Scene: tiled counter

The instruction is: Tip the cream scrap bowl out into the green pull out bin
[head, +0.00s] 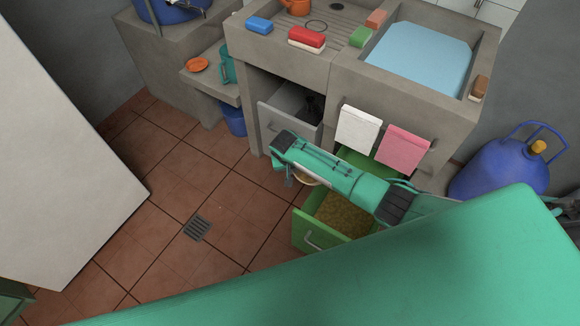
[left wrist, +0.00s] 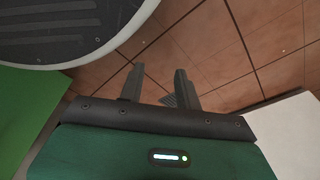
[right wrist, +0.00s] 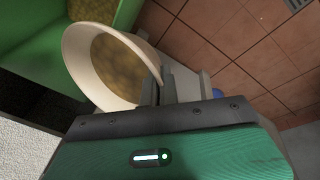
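The cream scrap bowl (right wrist: 76,50) is in the right wrist view, with its rim between the fingers of my right gripper (right wrist: 159,88). The gripper is shut on it. Brownish-yellow stuff shows inside the bowl, which looks tilted in this view. In the head view only a sliver of the bowl (head: 308,180) shows under my right arm. The green pull out bin (head: 312,235) is open, with yellowish scraps in it. It lies right beside the bowl, partly hidden by my arm. My left gripper (left wrist: 160,85) is open and empty above the floor tiles.
A grey drawer (head: 285,122) stands open left of a white towel (head: 357,128) and a pink towel (head: 402,147). A blue gas bottle (head: 500,168) stands at the right. The tiled floor around the drain (head: 197,228) is clear.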

